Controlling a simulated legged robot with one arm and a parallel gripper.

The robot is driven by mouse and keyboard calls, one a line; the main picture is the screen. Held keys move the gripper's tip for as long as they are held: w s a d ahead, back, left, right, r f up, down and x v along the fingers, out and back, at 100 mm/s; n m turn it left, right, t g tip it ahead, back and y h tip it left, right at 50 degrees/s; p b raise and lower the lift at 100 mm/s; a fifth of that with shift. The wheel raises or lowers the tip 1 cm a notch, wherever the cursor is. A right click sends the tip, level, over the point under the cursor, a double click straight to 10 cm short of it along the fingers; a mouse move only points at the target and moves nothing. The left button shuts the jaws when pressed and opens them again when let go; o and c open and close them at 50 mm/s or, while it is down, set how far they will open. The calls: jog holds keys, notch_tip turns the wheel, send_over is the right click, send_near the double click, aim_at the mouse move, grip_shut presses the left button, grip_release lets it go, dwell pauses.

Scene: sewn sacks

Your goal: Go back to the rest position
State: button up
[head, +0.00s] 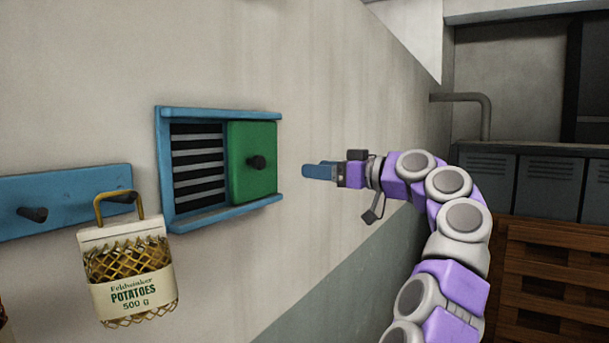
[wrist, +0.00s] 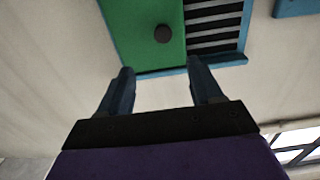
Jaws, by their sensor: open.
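My gripper (head: 318,172) is at the right of the blue-framed wall vent (head: 218,112) in the head view, apart from it. In the wrist view its two blue fingers (wrist: 158,88) are spread wide with nothing between them. The vent has a green sliding panel (head: 262,185) with a dark knob (head: 256,162), covering the right part of the dark slatted opening. In the wrist view the green panel (wrist: 140,45) and its knob lie beyond the fingers.
A potato sack (head: 130,292) hangs by its yellow handle from a peg on a blue rail (head: 70,200) at left. Grey lockers (head: 540,185) and wooden slatted crates (head: 550,265) stand at right. A pipe (head: 465,98) runs along the wall. The wall between vent and gripper is bare.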

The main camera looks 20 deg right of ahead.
jog(key=shift+v, duration=0.9)
jog(key=shift+d, duration=0.1)
